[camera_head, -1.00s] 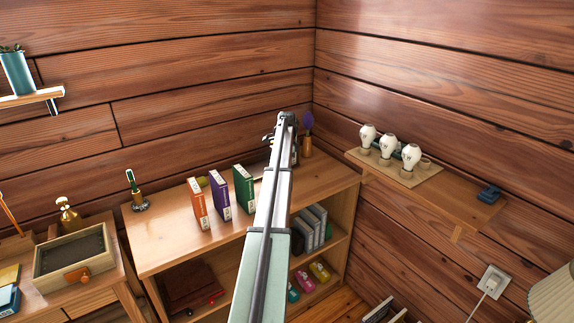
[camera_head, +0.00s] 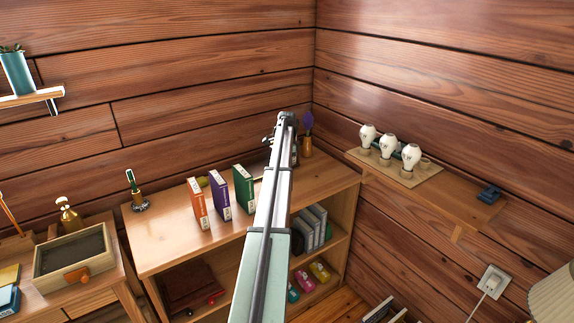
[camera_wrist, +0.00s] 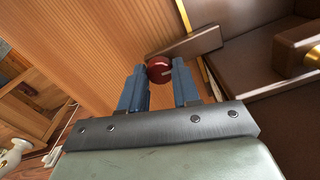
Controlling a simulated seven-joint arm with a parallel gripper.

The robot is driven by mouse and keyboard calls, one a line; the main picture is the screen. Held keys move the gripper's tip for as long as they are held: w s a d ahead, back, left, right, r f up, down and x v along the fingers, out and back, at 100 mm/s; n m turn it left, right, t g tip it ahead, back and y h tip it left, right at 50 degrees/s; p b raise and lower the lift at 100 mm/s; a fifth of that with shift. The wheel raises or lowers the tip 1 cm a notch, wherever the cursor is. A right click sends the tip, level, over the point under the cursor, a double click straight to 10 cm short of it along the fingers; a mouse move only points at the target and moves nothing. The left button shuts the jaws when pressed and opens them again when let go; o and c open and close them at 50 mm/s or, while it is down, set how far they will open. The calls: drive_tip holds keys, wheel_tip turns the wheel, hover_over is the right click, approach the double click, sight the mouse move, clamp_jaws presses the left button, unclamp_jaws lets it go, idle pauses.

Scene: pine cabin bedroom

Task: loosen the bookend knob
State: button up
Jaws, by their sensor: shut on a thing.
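A round dark red knob (camera_wrist: 159,73) shows in the wrist view, in front of a dark brown bar (camera_wrist: 188,43) set at a tilt. My gripper (camera_wrist: 158,66) has its two blue fingers on either side of the knob and is shut on it. The head view shows my arm reaching over the top of the bookcase (camera_head: 160,236) to its back right; the knob and fingertips are hidden there behind the arm.
Orange, purple and green books (camera_head: 221,196) stand on the bookcase top, left of my arm. A brass piece with a purple top (camera_head: 307,135) stands just right of my wrist. In the wrist view, a dark brown body with a brass knob (camera_wrist: 312,58) lies to the right.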

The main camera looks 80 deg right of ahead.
drive_tip(key=o, duration=1.1)
drive_tip(key=shift+c, duration=0.2)
wheel_tip(320, 180, up, 14)
drive_tip(key=shift+f, duration=0.15)
